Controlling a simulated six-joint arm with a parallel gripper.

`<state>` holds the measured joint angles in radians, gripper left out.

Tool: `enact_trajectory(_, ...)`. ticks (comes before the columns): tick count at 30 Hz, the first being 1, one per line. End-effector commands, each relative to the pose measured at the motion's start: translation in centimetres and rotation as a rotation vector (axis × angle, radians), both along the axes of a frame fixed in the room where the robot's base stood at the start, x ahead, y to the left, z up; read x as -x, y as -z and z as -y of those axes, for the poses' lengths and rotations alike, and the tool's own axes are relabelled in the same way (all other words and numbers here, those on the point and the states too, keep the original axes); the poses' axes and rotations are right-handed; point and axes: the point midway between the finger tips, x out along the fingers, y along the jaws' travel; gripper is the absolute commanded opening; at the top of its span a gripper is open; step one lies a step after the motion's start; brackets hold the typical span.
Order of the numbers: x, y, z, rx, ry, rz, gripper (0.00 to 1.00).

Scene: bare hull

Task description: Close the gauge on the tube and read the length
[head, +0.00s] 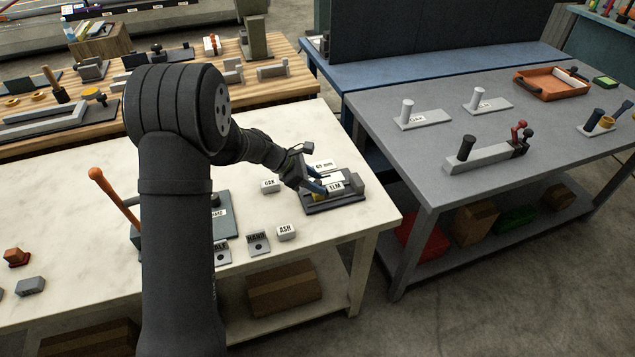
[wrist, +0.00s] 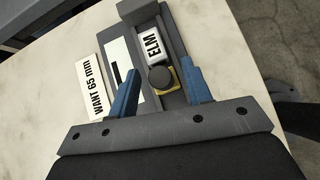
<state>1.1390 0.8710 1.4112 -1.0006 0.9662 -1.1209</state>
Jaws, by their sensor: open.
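The gauge (head: 350,200) is a dark grey tray-like fixture on the white table. In the wrist view, its end block (wrist: 136,8) stands at the top, and a white strip (wrist: 119,62) with a black mark lies along its left side. A pale piece labelled ELM (wrist: 153,45), apparently the tube, lies in its channel. A dark round knob (wrist: 160,77) on a yellow-edged base sits just below ELM; I cannot tell whether they touch. My gripper (wrist: 160,70), also in the head view (head: 318,185), is open, blue fingers either side of the knob.
A card reading WANT 65 mm (wrist: 93,88) lies left of the gauge. Blocks labelled OAK (head: 270,186) and ASH (head: 287,233) stand nearby, with dark-holed label stands (head: 258,243) in front. A grey table (head: 440,130) stands across a gap at right.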

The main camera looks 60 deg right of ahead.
Motion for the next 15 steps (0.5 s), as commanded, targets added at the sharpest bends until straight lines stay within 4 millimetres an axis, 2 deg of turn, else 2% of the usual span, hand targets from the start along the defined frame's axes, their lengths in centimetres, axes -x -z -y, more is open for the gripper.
enact_trajectory(3, 0.45, 0.59, 0.29, -0.001, 0.0, -0.001, 0.45)
enact_trajectory(12, 0.56, 0.71, 0.4, 0.0, 0.0, 0.0, 0.45)
enact_trajectory(15, 0.55, 0.71, 0.39, 0.0, 0.0, 0.0, 0.27)
